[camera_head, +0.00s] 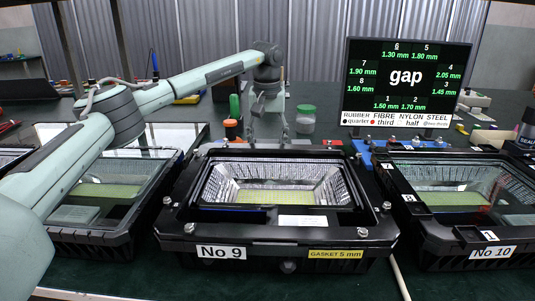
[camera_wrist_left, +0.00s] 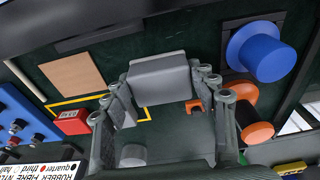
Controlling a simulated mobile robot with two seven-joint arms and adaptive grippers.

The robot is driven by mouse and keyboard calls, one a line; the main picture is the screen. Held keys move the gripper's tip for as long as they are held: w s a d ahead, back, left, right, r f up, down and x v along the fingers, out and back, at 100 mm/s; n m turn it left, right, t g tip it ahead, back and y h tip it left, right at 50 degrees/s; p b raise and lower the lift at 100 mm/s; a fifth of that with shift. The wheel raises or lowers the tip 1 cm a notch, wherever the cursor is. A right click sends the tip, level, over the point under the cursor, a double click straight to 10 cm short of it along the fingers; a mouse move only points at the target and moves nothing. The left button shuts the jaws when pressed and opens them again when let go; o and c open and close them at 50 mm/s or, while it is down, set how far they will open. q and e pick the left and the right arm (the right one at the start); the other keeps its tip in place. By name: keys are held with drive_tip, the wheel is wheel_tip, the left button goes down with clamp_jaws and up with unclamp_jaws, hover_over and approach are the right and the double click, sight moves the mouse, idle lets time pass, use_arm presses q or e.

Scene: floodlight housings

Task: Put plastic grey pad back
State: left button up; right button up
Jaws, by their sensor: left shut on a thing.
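My left gripper (camera_head: 268,133) reaches down behind the No 9 floodlight housing (camera_head: 275,240), near its back edge. In the left wrist view, the left gripper (camera_wrist_left: 160,92) has its fingers on either side of a grey block (camera_wrist_left: 160,80), which looks like the grey plastic pad, and it is shut on it. The pad appears above the dark green table; whether it touches the surface cannot be told. In the head view the pad is too small to make out. My right gripper is not in view.
In the left wrist view, a yellow outline (camera_wrist_left: 84,98) marks the table beside a tan square (camera_wrist_left: 73,75) and a red block (camera_wrist_left: 72,122). A blue knob (camera_wrist_left: 262,52) and orange-ended spool (camera_wrist_left: 257,133) stand at right. The gap monitor (camera_head: 406,85) stands behind the housings.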

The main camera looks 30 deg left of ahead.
use_arm(q)
drive_tip(key=shift+f, duration=1.35)
drive_tip(key=shift+f, duration=0.1)
drive_tip(key=o, duration=1.2)
drive_tip(key=shift+c, duration=0.2)
drive_tip(key=r, duration=0.4)
drive_tip(key=s+r, duration=0.1)
drive_tip(key=r, duration=0.7)
drive_tip(key=shift+s+d+r, duration=0.1)
drive_tip(key=shift+s+d, duration=0.05)
drive_tip(key=shift+d, duration=0.2)
